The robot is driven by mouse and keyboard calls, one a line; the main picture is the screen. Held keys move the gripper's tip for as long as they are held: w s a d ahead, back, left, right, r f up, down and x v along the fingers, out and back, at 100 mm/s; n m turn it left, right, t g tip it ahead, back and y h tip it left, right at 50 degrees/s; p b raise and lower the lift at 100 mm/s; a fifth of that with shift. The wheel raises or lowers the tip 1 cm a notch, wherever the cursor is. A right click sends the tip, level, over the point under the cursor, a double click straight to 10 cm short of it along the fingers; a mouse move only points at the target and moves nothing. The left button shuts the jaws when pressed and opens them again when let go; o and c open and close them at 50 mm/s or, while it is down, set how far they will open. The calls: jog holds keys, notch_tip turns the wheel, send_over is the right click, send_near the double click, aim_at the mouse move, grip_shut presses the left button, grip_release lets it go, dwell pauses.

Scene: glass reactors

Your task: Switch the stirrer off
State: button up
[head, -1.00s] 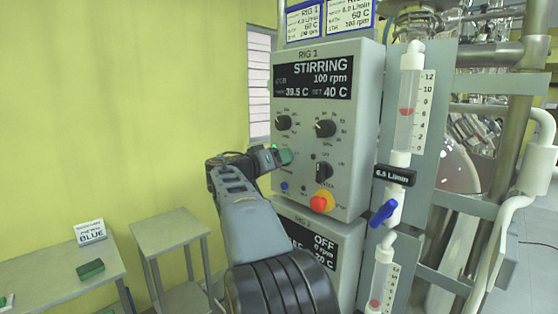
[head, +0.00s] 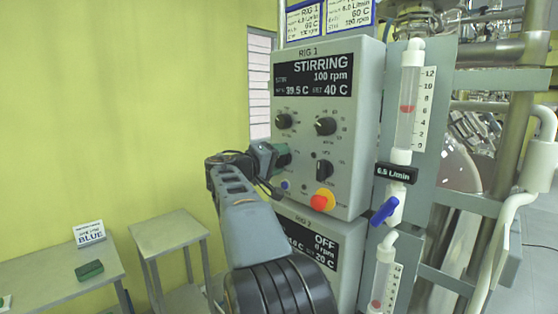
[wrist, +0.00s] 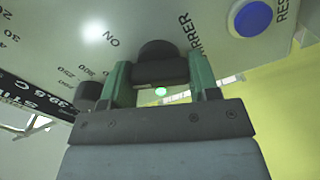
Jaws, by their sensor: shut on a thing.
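The grey RIG 1 control panel (head: 340,195) has a display (head: 313,78) reading STIRRING, 100 rpm, 39.5 C, set 40 C. My gripper (head: 284,156) is at the left side of this panel, below the upper left knob. In the wrist view its two green fingers (wrist: 162,82) close on a black stirrer knob (wrist: 158,52), one on each side. The printed words ON and part of STIRRER show beside that knob. In the head view the gripper hides the knob. The exact angle of the knob is hard to tell.
Two more knobs (head: 325,126) sit above, and a black switch (head: 323,170) lies to the right. A red stop button (head: 321,201) and a blue reset button (wrist: 253,18) are near. The RIG 2 panel below reads OFF. A flowmeter (head: 408,110) stands at the right.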

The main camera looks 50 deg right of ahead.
jog(key=shift+n+p, duration=0.3)
jog(key=shift+n, duration=1.9)
jog(key=o, duration=0.9)
jog(key=shift+a, duration=0.1)
jog(key=a+b, duration=0.1)
jog(key=a, duration=0.8)
jog(key=w+a+b, duration=0.1)
jog(key=a, duration=0.3)
jog(key=shift+a+b, duration=0.3)
